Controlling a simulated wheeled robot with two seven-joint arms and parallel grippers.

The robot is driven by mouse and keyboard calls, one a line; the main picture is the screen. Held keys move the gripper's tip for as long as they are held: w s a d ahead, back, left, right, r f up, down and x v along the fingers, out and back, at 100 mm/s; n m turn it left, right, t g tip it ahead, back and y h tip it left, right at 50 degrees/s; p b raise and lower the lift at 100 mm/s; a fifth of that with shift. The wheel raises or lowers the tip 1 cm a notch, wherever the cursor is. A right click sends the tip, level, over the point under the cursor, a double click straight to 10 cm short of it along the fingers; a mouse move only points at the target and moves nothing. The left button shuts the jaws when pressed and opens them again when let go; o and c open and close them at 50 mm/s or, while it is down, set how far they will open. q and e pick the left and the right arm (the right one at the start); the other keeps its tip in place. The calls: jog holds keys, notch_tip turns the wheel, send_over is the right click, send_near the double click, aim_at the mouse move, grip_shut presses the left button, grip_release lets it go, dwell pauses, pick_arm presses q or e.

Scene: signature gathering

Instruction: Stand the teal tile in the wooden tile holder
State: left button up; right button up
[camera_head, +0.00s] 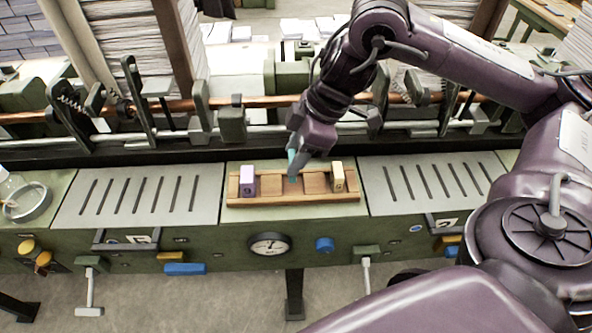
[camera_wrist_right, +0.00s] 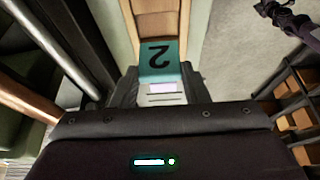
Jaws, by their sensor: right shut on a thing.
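The wooden tile holder (camera_head: 274,202) lies on the green bench top in the middle of the head view. A lilac tile (camera_head: 248,181) stands at its left and a cream-yellow tile (camera_head: 338,177) at its right. My right gripper (camera_head: 296,170) points down over the holder's middle, between these tiles. It is shut on the teal tile (camera_head: 291,157), which its fingers partly hide. I cannot tell whether the tile touches the holder. My left gripper is not in view.
Slotted grey plates (camera_head: 140,196) and (camera_head: 425,187) flank the holder. Behind it runs a machine with a copper-coloured rod (camera_head: 180,105) and upright levers. A glass dish (camera_head: 27,203) stands at the far left. A dial (camera_head: 270,245) is on the bench front.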

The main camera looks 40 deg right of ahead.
notch_tip(320, 180, down, 4)
jog(key=shift+f, duration=0.1)
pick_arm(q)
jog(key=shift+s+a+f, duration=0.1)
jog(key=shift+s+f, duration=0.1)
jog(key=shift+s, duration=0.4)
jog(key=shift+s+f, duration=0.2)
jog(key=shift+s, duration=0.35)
pick_arm(e)
jog(key=shift+f, duration=0.1)
jog(key=o, duration=0.9)
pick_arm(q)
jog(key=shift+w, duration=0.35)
pick_arm(e)
jog(key=shift+o, duration=0.3)
